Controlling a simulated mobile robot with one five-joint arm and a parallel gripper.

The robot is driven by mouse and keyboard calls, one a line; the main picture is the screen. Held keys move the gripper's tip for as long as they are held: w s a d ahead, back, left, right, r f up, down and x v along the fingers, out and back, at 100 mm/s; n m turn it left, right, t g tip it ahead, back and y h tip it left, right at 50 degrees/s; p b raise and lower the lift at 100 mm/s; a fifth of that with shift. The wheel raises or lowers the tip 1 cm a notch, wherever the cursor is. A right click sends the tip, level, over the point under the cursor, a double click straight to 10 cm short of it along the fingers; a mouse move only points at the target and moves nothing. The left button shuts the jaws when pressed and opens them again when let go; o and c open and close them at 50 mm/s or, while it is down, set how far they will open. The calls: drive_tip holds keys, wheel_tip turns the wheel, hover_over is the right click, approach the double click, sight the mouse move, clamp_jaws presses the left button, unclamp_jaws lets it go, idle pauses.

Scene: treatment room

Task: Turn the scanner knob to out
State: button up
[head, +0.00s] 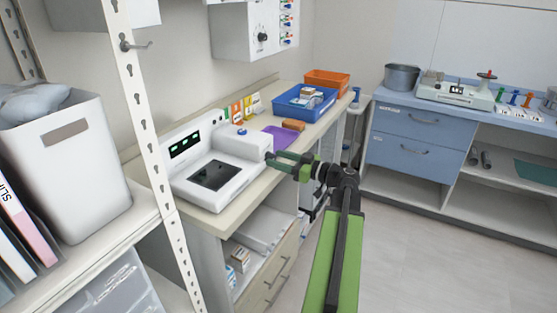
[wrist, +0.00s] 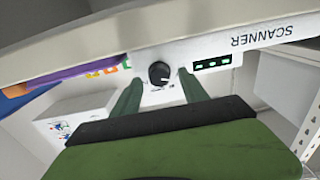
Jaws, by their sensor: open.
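The white scanner (head: 232,180) stands on the counter, with a dark glass plate and a green-lit display. In the wrist view its front edge (wrist: 210,45) appears upside down with the word SCANNER. The black round scanner knob (wrist: 160,74) shows in the wrist view, with a pale mark on it. The small print beside it is too small to read. My gripper (head: 269,158) is open at the right end of the scanner. In the wrist view its two green fingers (wrist: 157,84) lie on either side of the knob, with gaps visible. The knob is hidden in the head view.
A blue button (head: 242,131) is on the scanner's top. Behind are a purple tray (head: 282,137), an orange block (head: 293,125), a blue bin (head: 305,103) and an orange bin (head: 328,78). A white shelf post (head: 150,120) stands at left. The floor at right is clear.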

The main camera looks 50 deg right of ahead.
drive_tip(key=shift+w, duration=0.2)
drive_tip(key=shift+c, duration=0.4)
clamp_jaws()
